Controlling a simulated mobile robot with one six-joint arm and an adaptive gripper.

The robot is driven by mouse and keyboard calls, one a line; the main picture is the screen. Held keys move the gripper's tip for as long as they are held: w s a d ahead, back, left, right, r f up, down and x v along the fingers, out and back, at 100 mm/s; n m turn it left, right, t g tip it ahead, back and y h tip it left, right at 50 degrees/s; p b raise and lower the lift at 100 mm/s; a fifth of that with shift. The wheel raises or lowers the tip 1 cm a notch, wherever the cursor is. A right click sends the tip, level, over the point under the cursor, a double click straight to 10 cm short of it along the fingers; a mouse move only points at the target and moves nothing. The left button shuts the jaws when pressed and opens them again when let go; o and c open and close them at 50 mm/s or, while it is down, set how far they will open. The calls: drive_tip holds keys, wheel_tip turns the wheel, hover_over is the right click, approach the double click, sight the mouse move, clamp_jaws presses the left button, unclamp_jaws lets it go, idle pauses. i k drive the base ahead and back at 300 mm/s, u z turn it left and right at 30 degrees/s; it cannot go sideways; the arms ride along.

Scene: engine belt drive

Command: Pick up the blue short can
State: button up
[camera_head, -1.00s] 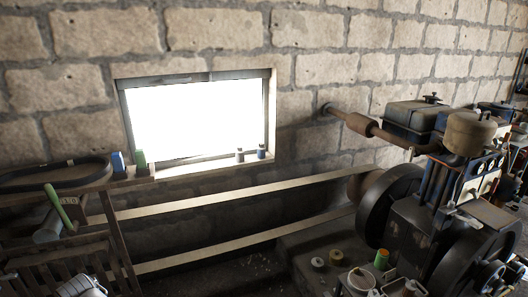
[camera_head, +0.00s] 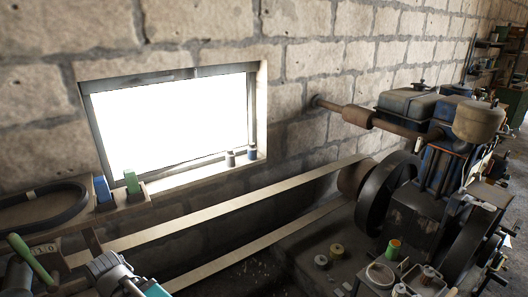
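A small dark blue can (camera_head: 252,152) stands upright at the right end of the window sill. A small grey can (camera_head: 230,159) stands just to its left. A taller bright blue container (camera_head: 102,189) stands on the ledge left of the window, beside a green container (camera_head: 131,181). Which blue one is the short can is not certain; the one on the sill looks smaller. Part of my arm, grey with a teal cap, shows at the bottom left, well below and apart from the sill. My gripper's fingers are not in view.
Two long belt runs (camera_head: 215,210) cross below the window to a flywheel engine (camera_head: 420,205) at right. A black belt loop (camera_head: 40,207) lies on the left ledge.

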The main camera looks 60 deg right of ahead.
sight(252, 152)
drive_tip(key=z, duration=0.25)
drive_tip(key=i, duration=0.65)
drive_tip(key=z, duration=1.05)
drive_tip(key=i, duration=0.85)
drive_tip(key=z, duration=0.55)
drive_tip(key=k, duration=0.95)
drive_tip(key=z, duration=0.15)
drive_tip(key=i, duration=0.5)
drive_tip(key=u, duration=0.05)
